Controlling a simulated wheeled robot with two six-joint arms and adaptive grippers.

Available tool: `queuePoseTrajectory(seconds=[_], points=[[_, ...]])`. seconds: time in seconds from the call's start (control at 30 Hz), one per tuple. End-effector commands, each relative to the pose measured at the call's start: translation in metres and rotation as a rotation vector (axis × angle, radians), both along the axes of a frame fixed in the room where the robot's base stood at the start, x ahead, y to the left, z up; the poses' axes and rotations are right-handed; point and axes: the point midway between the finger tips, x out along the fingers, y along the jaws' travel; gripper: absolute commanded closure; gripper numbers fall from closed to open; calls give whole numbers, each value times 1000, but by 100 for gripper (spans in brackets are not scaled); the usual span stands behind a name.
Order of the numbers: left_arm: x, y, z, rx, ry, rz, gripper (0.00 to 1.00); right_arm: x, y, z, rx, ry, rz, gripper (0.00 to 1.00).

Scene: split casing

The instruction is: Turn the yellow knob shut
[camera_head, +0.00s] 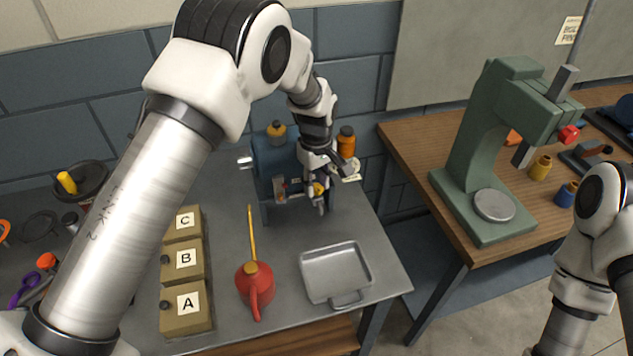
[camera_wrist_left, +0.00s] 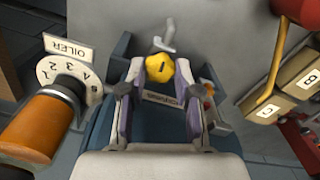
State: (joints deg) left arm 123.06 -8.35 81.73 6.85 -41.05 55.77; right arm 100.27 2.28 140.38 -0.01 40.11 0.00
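The yellow knob (camera_wrist_left: 160,68) is on the front of the blue machine (camera_head: 272,160). It has a dark mark on its face and shows small in the head view (camera_head: 319,189), partly covered by my left gripper. My left gripper (camera_wrist_left: 160,72) has its two fingers apart, one on each side of the knob. A narrow gap seems to show between each fingertip and the knob, though contact is hard to judge. A grey spout-like part (camera_wrist_left: 167,36) shows just beyond the knob. My right arm is at the right edge of the head view, its gripper out of the picture.
An orange oiler (camera_wrist_left: 38,125) with a numbered dial stands beside the machine. A red oil can (camera_head: 255,284), a grey tray (camera_head: 361,260) and lettered boxes (camera_head: 187,308) are in front. A green press (camera_head: 475,150) stands on the wooden table.

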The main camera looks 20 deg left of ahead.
Motion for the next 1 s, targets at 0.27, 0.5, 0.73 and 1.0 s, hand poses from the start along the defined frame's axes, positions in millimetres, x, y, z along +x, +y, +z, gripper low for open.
queuePoseTrajectory(seconds=[0.27,0.5,0.73,1.0], points=[[-2,-1,-2,-1,7,-84,100,0,0,2,0,0,0,60],[-2,0,-3,-1,8,-139,100,0,0,2,0,0,0,60],[-2,0,-3,0,8,-139,43,0,0,2,0,0,0,60],[-1,0,1,0,4,-138,43,0,0,2,0,0,0,60]])
